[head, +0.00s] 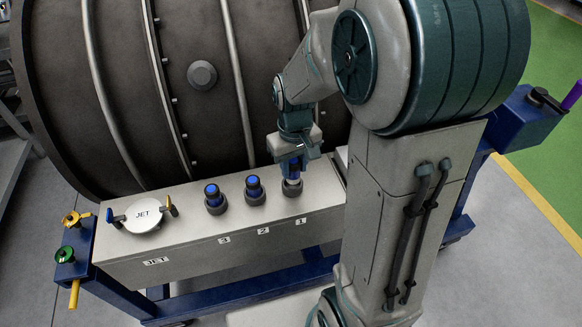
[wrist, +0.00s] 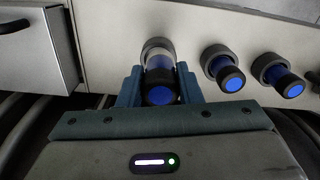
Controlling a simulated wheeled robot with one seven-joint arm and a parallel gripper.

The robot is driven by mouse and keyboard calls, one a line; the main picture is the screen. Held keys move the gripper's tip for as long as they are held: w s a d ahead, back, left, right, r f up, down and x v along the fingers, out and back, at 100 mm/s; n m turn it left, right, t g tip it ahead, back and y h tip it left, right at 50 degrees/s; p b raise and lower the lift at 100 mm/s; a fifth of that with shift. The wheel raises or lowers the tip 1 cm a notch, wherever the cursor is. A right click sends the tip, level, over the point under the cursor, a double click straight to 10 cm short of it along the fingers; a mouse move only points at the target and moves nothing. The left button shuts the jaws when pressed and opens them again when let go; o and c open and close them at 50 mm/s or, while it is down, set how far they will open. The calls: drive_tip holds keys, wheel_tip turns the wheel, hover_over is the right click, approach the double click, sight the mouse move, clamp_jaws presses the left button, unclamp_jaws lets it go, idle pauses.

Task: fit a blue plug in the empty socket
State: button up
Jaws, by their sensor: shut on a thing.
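My gripper (head: 292,168) is above the socket labelled 1 (head: 292,188) on the grey box (head: 200,253), fingers pointing down. In the wrist view my gripper (wrist: 160,88) is shut on a blue plug (wrist: 160,94), with one finger on each side. The plug is lined up with the grey socket ring (wrist: 157,45); a clear, shiny length of its body shows between the ring and its dark end. How deep it sits is hard to tell. Two other blue plugs, at label 2 (head: 254,187) and label 3 (head: 213,193), stand in their sockets.
A white JET cap (head: 145,215) with side latches sits left on the box top. The large dark engine drum (head: 200,110) rises close behind the box. Yellow (head: 72,218) and green (head: 65,254) fittings stand on the blue frame at left. Grey floor lies in front.

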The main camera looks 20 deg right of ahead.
sight(293, 174)
drive_tip(key=shift+w+f, duration=0.4)
drive_tip(key=shift+w, duration=0.25)
drive_tip(key=shift+f, duration=2.05)
drive_tip(key=shift+f, duration=0.2)
drive_tip(key=o, duration=1)
drive_tip(key=shift+r, duration=0.1)
